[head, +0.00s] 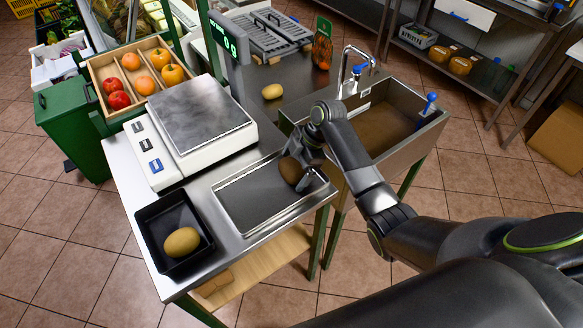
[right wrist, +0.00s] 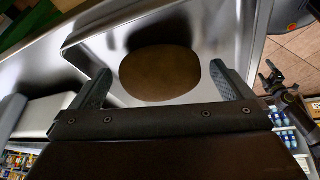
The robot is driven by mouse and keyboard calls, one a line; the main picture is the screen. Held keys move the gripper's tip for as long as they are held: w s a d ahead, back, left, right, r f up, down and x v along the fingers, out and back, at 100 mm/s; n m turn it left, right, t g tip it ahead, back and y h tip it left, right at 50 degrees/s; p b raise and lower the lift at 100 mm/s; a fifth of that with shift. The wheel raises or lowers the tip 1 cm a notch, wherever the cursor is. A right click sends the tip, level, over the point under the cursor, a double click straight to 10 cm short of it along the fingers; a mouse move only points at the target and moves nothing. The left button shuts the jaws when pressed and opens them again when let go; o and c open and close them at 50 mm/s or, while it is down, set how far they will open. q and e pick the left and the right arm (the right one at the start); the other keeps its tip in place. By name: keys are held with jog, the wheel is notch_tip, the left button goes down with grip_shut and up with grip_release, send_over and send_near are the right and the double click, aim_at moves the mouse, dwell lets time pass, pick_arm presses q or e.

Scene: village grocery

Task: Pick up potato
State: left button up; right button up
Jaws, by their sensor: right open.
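A brown potato (head: 291,170) lies on the shallow metal tray (head: 232,203) at the counter's right part. My right gripper (head: 306,172) is over it, partly covering it in the head view. In the right wrist view the potato (right wrist: 160,72) shows between and beyond the two spread fingers (right wrist: 164,84), with a gap on each side. A yellow potato (head: 182,242) sits in a black tray (head: 148,215) at the front left. Another yellow potato (head: 272,91) lies on the counter behind. My left gripper is not in view.
A white scale (head: 195,113) with a steel plate stands left of the metal tray. A sink (head: 390,117) with a tap (head: 350,68) is to the right. A wooden crate (head: 128,62) holds tomatoes and orange fruit. A green bin (head: 75,122) stands at the left.

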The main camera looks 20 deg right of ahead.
jog(key=shift+f, duration=0.15)
jog(key=c, duration=1.1)
